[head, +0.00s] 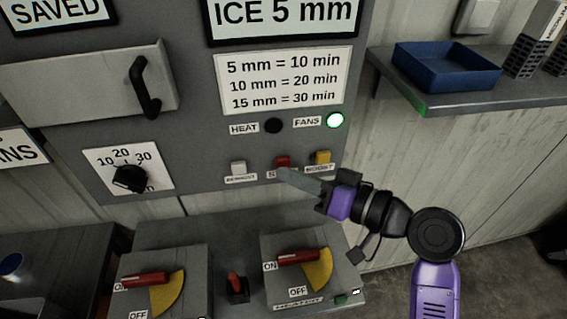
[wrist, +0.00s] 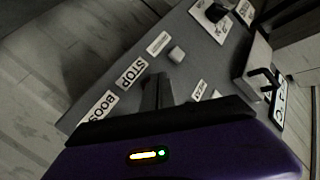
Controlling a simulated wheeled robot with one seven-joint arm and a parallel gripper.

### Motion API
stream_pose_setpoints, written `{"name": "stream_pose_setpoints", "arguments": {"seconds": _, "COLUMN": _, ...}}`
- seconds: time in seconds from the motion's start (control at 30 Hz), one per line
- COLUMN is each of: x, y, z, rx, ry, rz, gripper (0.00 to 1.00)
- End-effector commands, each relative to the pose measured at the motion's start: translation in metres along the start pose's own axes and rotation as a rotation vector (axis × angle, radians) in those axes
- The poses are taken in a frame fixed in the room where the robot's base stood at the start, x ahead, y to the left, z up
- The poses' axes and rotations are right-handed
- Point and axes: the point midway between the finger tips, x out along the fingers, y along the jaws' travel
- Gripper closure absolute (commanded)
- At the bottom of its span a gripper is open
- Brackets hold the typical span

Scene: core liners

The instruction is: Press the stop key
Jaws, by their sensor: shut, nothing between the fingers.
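The red stop key (head: 283,161) is on the grey panel, in the row between a white key (head: 238,168) and a yellow key (head: 322,157). My gripper (head: 284,174) is shut and empty, its tips at or just in front of the lower part of the red key, over its label. I cannot tell whether they touch it. In the wrist view, the shut fingers (wrist: 157,92) lie beside the STOP label (wrist: 131,72) and hide the red key. The white key (wrist: 176,54) shows beyond them.
The FANS lamp (head: 335,120) is lit and the HEAT lamp (head: 273,126) is dark. A display (head: 283,15) reads ICE 5 mm. A dial (head: 129,179) is at the left. Red-handled switches (head: 298,257) stand below. A blue tray (head: 446,66) sits on the right shelf.

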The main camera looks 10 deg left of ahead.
Motion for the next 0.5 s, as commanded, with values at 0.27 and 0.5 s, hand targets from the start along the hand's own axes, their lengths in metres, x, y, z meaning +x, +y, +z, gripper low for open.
{"name": "stream_pose_setpoints", "arguments": {"seconds": 0.27, "x": 0.0023, "y": 0.0015, "z": -0.0017, "rx": -0.001, "ry": 0.000, "rz": 0.000, "gripper": 1.00}}
{"name": "stream_pose_setpoints", "arguments": {"seconds": 0.5, "x": 0.0042, "y": 0.0030, "z": -0.0029, "rx": 0.000, "ry": 0.000, "rz": 0.000, "gripper": 1.00}}
